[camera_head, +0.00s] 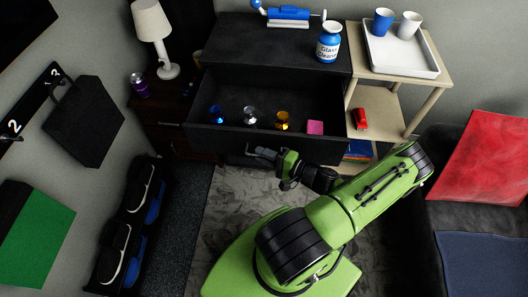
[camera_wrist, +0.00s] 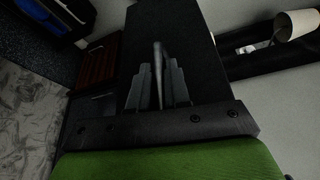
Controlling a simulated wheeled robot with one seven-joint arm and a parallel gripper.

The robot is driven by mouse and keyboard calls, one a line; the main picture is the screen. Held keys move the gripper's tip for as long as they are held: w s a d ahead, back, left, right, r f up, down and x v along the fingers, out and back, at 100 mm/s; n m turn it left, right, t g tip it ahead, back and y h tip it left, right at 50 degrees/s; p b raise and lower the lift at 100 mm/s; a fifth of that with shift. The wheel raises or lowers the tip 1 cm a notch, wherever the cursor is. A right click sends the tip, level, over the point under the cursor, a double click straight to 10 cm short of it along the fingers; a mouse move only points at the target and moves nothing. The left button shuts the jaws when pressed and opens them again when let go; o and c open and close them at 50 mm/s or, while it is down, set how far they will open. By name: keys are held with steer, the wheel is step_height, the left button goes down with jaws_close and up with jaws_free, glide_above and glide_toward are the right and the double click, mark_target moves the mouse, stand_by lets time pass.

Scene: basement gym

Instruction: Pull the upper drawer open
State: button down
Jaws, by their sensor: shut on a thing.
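The black dresser (camera_head: 270,42) stands against the back wall. Its upper drawer (camera_head: 225,132) is pulled well out, with its inside in view. In the wrist view my gripper's fingers (camera_wrist: 161,84) are closed around a pale handle bar (camera_wrist: 158,56) on the black drawer front (camera_wrist: 180,30).
A blue-and-white cleaner bottle (camera_head: 329,42) stands on the dresser top. A light wooden shelf (camera_head: 437,95) with a white tray (camera_head: 415,67) and cups is close on the right. A dark brown cabinet (camera_head: 160,110) with a lamp (camera_head: 152,25) is on the left. Grey floor lies in front.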

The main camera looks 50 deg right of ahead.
steer(key=c, duration=1.2)
jaws_free()
steer(key=shift+o, duration=0.2)
steer(key=v, duration=1.5)
steer(key=shift+s+p, duration=0.35)
steer(key=shift+p, duration=0.05)
steer(key=shift+d, duration=0.15)
